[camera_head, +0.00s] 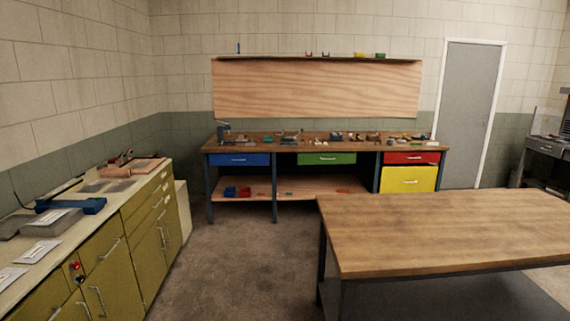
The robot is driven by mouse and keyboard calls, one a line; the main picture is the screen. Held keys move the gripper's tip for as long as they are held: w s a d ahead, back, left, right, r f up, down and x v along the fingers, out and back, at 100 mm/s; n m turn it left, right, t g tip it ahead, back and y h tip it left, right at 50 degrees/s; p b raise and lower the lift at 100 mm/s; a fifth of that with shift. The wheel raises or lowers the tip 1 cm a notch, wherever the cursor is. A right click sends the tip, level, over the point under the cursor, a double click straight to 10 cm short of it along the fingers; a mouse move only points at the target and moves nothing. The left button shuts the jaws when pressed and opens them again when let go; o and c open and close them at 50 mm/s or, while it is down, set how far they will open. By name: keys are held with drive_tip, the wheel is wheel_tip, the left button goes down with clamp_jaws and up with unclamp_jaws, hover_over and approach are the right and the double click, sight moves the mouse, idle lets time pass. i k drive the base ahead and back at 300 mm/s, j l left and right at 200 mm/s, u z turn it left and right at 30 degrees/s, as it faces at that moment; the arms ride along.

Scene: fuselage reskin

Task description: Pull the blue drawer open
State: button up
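The blue drawer (239,160) is at the left end under the top of the far workbench (290,146). Its front looks flush with the bench frame, so it appears shut. A pale bar handle (239,160) runs across the middle of its front. The drawer is across the room from my camera, and nothing blocks its front in this view. My gripper and arm are not in view.
A wooden table (440,228) fills the right foreground. Olive cabinets with a counter (128,235) line the left wall. Open floor (235,255) lies between them up to the bench. Green (327,158), red (411,157) and yellow (408,179) drawers sit to the right.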

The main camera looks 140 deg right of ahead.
sight(255, 158)
drive_tip(key=z, duration=4.3)
drive_tip(key=i+z, duration=0.1)
drive_tip(key=i, duration=1.65)
drive_tip(key=i+u, duration=0.1)
drive_tip(key=i, duration=0.7)
drive_tip(key=i+l, duration=0.1)
drive_tip(key=i, duration=0.65)
drive_tip(key=i+l+u, duration=0.15)
drive_tip(key=i, duration=0.65)
drive_tip(key=i+l+u, duration=0.15)
drive_tip(key=i+u, duration=0.3)
drive_tip(key=i+l+u, duration=0.25)
drive_tip(key=u, duration=0.25)
drive_tip(key=i+l+u, duration=0.65)
drive_tip(key=l+u, duration=0.25)
drive_tip(key=i+l+u, duration=0.15)
drive_tip(key=l+u, duration=0.3)
drive_tip(key=l, duration=0.2)
drive_tip(key=l+u, duration=0.3)
drive_tip(key=l, duration=0.35)
drive_tip(key=l+u, duration=0.3)
drive_tip(key=l, duration=0.35)
